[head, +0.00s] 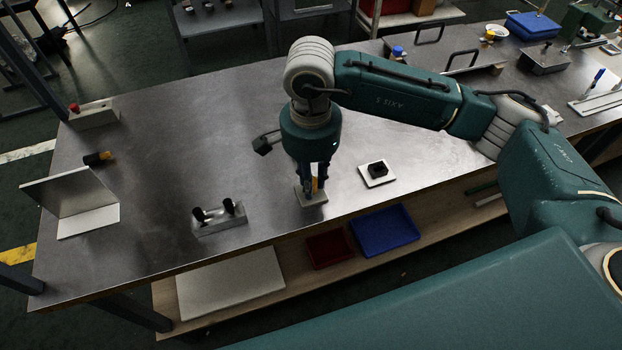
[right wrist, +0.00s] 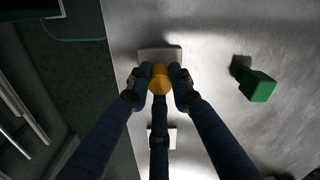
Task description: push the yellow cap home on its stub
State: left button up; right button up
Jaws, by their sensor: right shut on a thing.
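The yellow cap (right wrist: 161,79) is between the fingers of my right gripper (right wrist: 160,86), which is shut on it. In the head view, a sliver of the yellow cap (head: 315,184) shows between the fingers of my right gripper (head: 313,187), which points down near the table's front edge. A small pale base plate (head: 311,199) lies directly under it; the plate also shows in the right wrist view (right wrist: 158,54). The stub itself is hidden by the cap and fingers, so I cannot tell how far the cap sits on it. My left gripper is not in view.
A dark green block (head: 263,145) lies behind the gripper, and a pale plate with a black piece (head: 377,170) to its right. A metal block with two black posts (head: 219,218) stands left. A bent metal sheet (head: 87,222) is farther left. The table between is mostly clear.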

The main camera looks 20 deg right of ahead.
jog(key=shift+f+b, duration=0.3)
jog(key=shift+f, duration=0.1)
jog(key=o, duration=1)
jog(key=shift+r, duration=0.1)
notch_tip(320, 180, up, 12)
